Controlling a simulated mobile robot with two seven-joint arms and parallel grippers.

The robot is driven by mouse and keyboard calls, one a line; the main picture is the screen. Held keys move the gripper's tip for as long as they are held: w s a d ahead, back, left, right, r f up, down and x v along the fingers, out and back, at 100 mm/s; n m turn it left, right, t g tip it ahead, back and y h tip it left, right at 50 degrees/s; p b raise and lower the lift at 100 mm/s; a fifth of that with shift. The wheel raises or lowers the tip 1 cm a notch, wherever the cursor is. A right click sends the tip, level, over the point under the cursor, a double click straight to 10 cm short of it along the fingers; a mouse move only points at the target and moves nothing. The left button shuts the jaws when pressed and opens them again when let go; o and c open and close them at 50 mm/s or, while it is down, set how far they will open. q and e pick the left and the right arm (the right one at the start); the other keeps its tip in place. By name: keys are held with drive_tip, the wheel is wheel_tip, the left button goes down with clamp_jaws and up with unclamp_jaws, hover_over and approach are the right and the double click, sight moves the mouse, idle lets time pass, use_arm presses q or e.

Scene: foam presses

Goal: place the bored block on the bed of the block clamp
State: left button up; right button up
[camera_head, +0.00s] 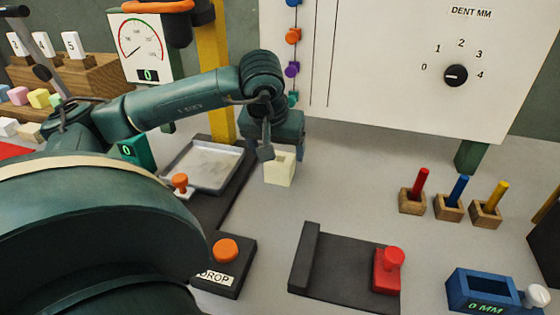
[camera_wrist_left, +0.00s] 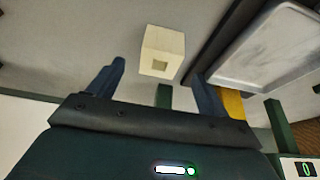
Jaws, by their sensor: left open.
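The bored block is a cream cube (camera_head: 280,170) on the grey table, just right of the metal tray. The left wrist view shows its square dark hole; the block (camera_wrist_left: 163,45) lies just ahead of and between my fingertips. My left gripper (camera_head: 281,150) is open at the block's upper end, and its fingers (camera_wrist_left: 160,73) stand apart on either side. I cannot tell whether they touch it. The block clamp has a dark flat bed (camera_head: 337,268), a raised wall at its left and a red knobbed jaw (camera_head: 389,268) at its right. The bed is empty. My right gripper is out of view.
A metal tray (camera_head: 202,165) lies left of the block. A DROP button box (camera_head: 226,262) is left of the clamp. Wooden holders with coloured pegs (camera_head: 449,207) and a blue 0 MM gauge (camera_head: 489,292) stand right. Table between block and clamp is clear.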

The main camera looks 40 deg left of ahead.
sight(279, 159)
use_arm(q)
drive_tip(key=shift+x, duration=2.7)
drive_tip(key=shift+w+a+r, duration=0.1)
drive_tip(key=shift+w, duration=0.05)
drive_tip(key=shift+c, duration=0.5)
drive_tip(key=c, duration=1)
